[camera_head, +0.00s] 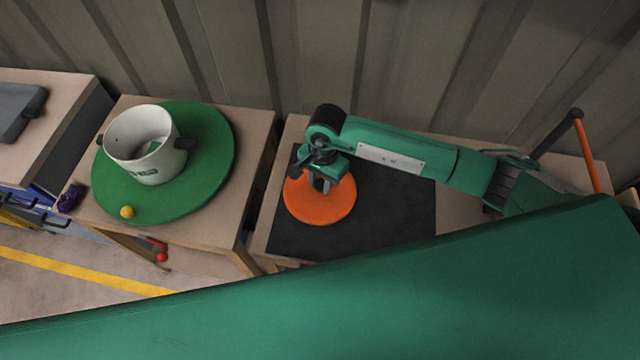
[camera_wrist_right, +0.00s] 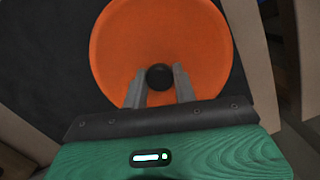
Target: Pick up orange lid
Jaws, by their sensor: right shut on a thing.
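The orange lid (camera_head: 325,208) is a round disc on the black mat (camera_head: 400,205) of the right-hand bench. In the right wrist view the lid (camera_wrist_right: 205,50) fills the upper middle, with a dark round knob (camera_wrist_right: 159,77) at its centre. My right gripper (camera_head: 324,184) comes down over the lid from above. Its two fingers (camera_wrist_right: 159,82) stand either side of the knob and are shut on it. I cannot tell whether the lid touches the mat or is slightly above it. My left gripper is not in view.
A white pot (camera_head: 147,160) stands open on a round green board (camera_head: 212,165) on the middle bench. A yellow ball (camera_head: 127,212) and a purple object (camera_head: 70,198) lie near it. An orange-and-black handle (camera_head: 587,155) stands at the right. The mat's right part is clear. A corrugated wall is behind.

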